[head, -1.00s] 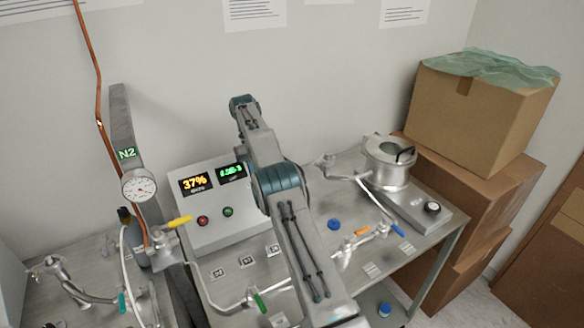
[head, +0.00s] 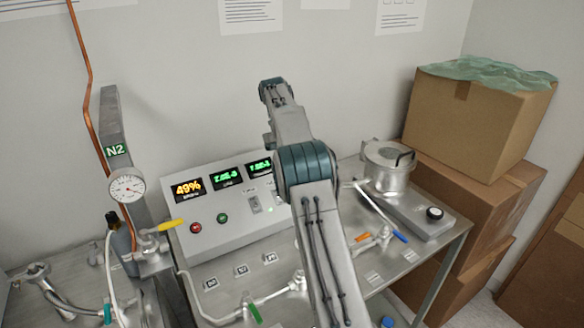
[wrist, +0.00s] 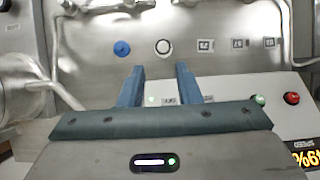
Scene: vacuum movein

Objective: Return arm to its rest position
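My arm (head: 308,165) rises from the bottom of the head view, in front of the bench and the grey control box (head: 215,225). My gripper is hidden behind the arm there. In the wrist view my gripper (wrist: 160,78) shows two blue fingers spread apart, with nothing held between them. The fingers point over the metal bench top (wrist: 200,22), and a blue knob (wrist: 122,48) and a white ring mark (wrist: 163,47) lie beyond their tips.
A gauge (head: 127,187) on the N2 post stands left. The control box's display (head: 188,188) reads 49%. A metal chamber (head: 386,168) stands on the bench's right side, beside stacked cardboard boxes (head: 480,120). Piping and coloured-handled valves (head: 375,238) run across the bench.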

